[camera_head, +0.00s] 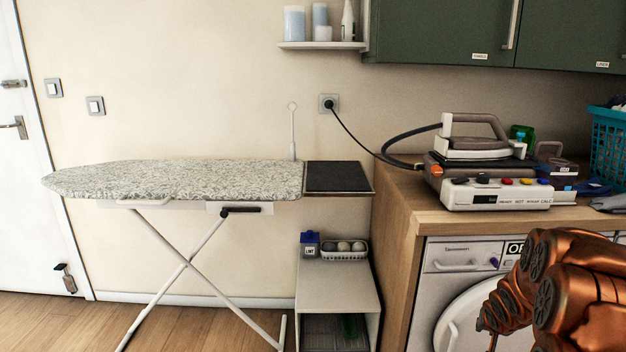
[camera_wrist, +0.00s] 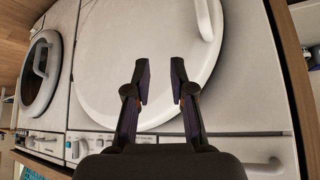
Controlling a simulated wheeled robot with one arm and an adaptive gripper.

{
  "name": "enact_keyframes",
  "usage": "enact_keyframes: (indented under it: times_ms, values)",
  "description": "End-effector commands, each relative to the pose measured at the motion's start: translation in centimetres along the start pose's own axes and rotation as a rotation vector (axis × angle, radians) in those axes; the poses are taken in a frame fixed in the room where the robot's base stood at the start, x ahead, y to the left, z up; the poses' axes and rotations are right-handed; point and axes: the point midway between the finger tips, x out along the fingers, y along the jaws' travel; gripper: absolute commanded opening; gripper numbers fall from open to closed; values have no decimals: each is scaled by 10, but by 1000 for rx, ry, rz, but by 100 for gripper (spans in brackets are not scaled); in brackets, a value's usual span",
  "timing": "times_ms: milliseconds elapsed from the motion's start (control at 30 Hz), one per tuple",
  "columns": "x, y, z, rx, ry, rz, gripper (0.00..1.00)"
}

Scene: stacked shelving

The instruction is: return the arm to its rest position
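My arm shows in the head view as copper-coloured links at the lower right, in front of the washing machine (camera_head: 461,271). It is bent, with its outer part low near the machine's round door. My gripper (camera_wrist: 161,80) shows in the wrist view with its two dark fingers apart and nothing between them. Behind the fingers is a large round white door (camera_wrist: 105,60) with a pale handle. The fingertips are hardly visible in the head view.
A wooden counter (camera_head: 400,200) above the machine carries a steam iron (camera_head: 475,138) on its base station and a teal basket (camera_head: 608,145). An ironing board (camera_head: 180,181) stands left, with a low grey shelf unit (camera_head: 337,280) beside it. Floor at lower left is clear.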

Motion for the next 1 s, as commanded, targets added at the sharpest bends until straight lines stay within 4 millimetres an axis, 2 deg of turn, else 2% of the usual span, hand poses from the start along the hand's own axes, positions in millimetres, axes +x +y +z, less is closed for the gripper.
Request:
enact_keyframes:
  times_ms: [33,267,467,767,1000]
  values:
    - [-28,-7,-7,-19,-14,15,23]
    - [-120,-28,1,-95,-109,74,23]
    - [-200,-46,18,-160,-206,100,23]
    - [-322,-67,64,-266,-373,89,23]
    - [-418,-78,112,-366,-523,37,23]
